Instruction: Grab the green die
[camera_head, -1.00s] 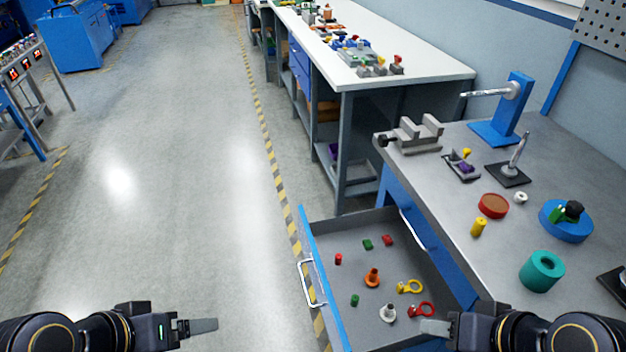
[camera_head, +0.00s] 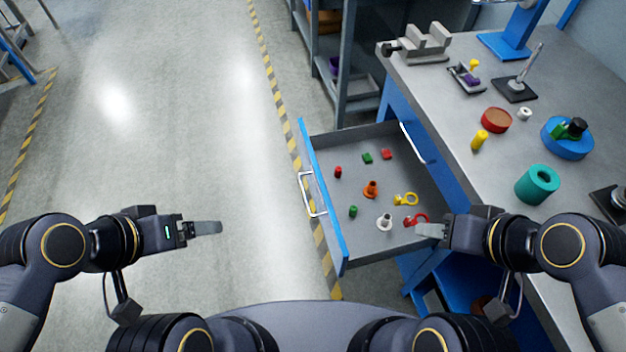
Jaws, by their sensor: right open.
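The open drawer (camera_head: 335,246) holds two small green pieces. One is a blocky green piece (camera_head: 367,158) near the back, beside a red block; it looks most like the green die. The other is a green piece (camera_head: 353,211) nearer the front, which looks more like a short cylinder. My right gripper (camera_head: 428,230) is open over the drawer's near right corner, by a red ring piece, apart from both green pieces. My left gripper (camera_head: 207,228) is over the floor left of the drawer; its fingers overlap from this angle, so their gap does not show.
The drawer also holds a red block (camera_head: 386,154), a red cylinder (camera_head: 338,172), an orange piece (camera_head: 371,189), a white piece (camera_head: 384,222), a yellow ring piece (camera_head: 405,199) and the red ring piece (camera_head: 416,220). The workbench (camera_head: 462,180) borders it on the right. Floor to the left is clear.

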